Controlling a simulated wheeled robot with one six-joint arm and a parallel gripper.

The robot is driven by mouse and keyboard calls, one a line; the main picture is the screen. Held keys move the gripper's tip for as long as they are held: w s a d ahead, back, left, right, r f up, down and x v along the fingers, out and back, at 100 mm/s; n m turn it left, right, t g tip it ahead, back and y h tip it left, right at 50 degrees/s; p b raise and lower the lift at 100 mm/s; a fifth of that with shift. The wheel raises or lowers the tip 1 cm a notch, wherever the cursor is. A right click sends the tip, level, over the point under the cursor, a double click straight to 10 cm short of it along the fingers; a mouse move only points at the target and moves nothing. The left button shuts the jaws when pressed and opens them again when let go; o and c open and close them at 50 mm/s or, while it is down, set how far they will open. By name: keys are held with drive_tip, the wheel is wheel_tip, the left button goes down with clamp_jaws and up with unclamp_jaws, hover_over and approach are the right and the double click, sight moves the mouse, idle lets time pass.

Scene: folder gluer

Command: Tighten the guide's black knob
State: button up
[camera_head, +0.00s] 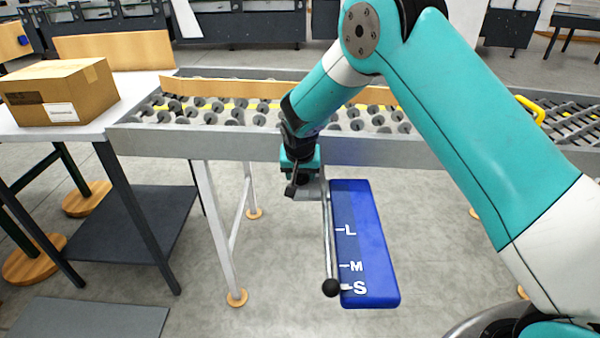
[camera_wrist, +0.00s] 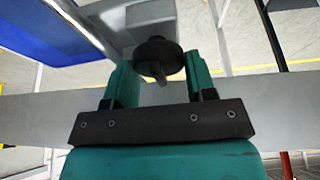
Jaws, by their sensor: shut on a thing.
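The guide's black knob (camera_wrist: 157,56) is round, with a short stud at its centre, and sits on a grey bracket (camera_wrist: 122,22). In the wrist view my gripper (camera_wrist: 158,68) has one teal finger on each side of the knob and is shut on it. In the head view my gripper (camera_head: 302,160) is at the conveyor's front rail, and the knob is not clear there. A blue panel (camera_head: 358,215) marked L, M and S hangs below the rail. A metal rod (camera_head: 327,235) with a black ball end (camera_head: 331,287) runs along its left side, the ball near S.
The roller conveyor (camera_head: 215,146) spans the view behind my gripper. A cardboard box (camera_head: 60,92) sits on a white table (camera_head: 135,88) at left. A long brown board (camera_head: 255,90) lies along the rollers. The floor around the blue panel is clear.

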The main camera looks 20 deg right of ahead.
idle(0.3)
drive_tip(key=o, duration=0.9)
drive_tip(key=shift+c, duration=0.2)
drive_tip(key=v, duration=1.7)
drive_tip(key=shift+r, duration=0.2)
drive_tip(key=shift+s, duration=0.15)
drive_tip(key=s+a+r+n+g+y+p, duration=0.1)
drive_tip(key=s+r+n+y+p, duration=0.1)
drive_tip(key=s, duration=0.9)
drive_tip(key=s+r+n+g+y+p, duration=0.1)
drive_tip(key=s+r+n, duration=0.4)
drive_tip(key=s, duration=0.5)
drive_tip(key=s+a+r+n+g+y+p, duration=0.1)
drive_tip(key=s+r+n+g+y+p, duration=0.1)
drive_tip(key=s, duration=0.9)
wheel_tip(320, 180, up, 2)
drive_tip(key=shift+s+a+r+n+y+p, duration=0.25)
drive_tip(key=shift+s+a+n+y+p, duration=0.15)
drive_tip(key=shift+n, duration=0.6)
